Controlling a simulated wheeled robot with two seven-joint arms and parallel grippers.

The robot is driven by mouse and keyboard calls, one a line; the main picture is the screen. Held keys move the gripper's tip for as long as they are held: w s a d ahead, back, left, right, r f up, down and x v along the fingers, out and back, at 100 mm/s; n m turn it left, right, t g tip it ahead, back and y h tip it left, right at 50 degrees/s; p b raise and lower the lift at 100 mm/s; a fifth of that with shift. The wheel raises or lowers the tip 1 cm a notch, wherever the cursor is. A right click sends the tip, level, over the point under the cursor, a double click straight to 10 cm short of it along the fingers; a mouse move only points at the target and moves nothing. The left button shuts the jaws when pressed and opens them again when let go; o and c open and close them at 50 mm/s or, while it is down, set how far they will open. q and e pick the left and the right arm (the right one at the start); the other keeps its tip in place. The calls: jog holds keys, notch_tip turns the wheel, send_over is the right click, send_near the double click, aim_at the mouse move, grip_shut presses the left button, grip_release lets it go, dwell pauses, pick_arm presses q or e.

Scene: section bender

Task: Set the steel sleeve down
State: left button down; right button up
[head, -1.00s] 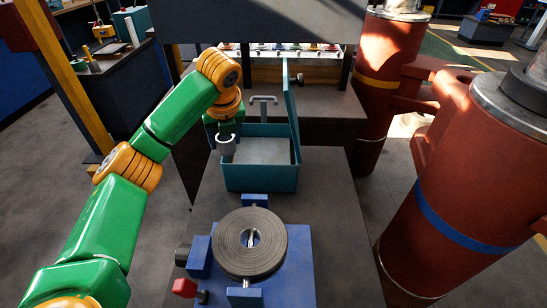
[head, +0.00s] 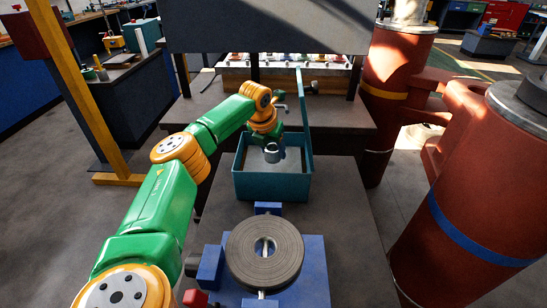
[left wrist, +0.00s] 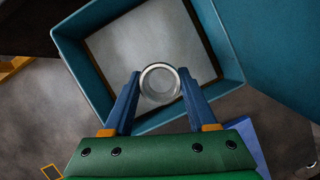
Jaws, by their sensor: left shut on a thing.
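The steel sleeve (head: 272,153) is a short grey metal ring, upright, over the inside of the open teal box (head: 271,188). My left gripper (head: 269,146) is above the box and is shut on the sleeve. In the left wrist view the sleeve (left wrist: 160,84) sits between the two blue fingers of the gripper (left wrist: 160,92), its round opening facing the camera. The pale floor of the box shows around it. I cannot tell whether the sleeve touches the floor. My right gripper is out of view.
The box's lid (head: 304,125) stands open on the right. A blue fixture (head: 314,265) with a dark coiled disc (head: 264,252) is in front of the box. Large red-brown cylinders (head: 465,205) stand at the right. The bench has free room right of the box.

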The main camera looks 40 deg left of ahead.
aim_at(273, 157)
pick_arm(q)
jog(key=shift+w+a+f, duration=0.35)
jog(key=shift+w+f, duration=0.05)
jog(key=shift+f, duration=1.75)
jog(key=shift+f+b, duration=0.15)
jog(key=shift+b, duration=0.3)
jog(key=shift+c, duration=1)
grip_release()
jog(key=shift+r+p, duration=0.35)
jog(key=shift+p, duration=0.05)
jog(key=v, duration=1.1)
jog(key=shift+s+r+p, duration=0.3)
jog(key=shift+p, duration=0.1)
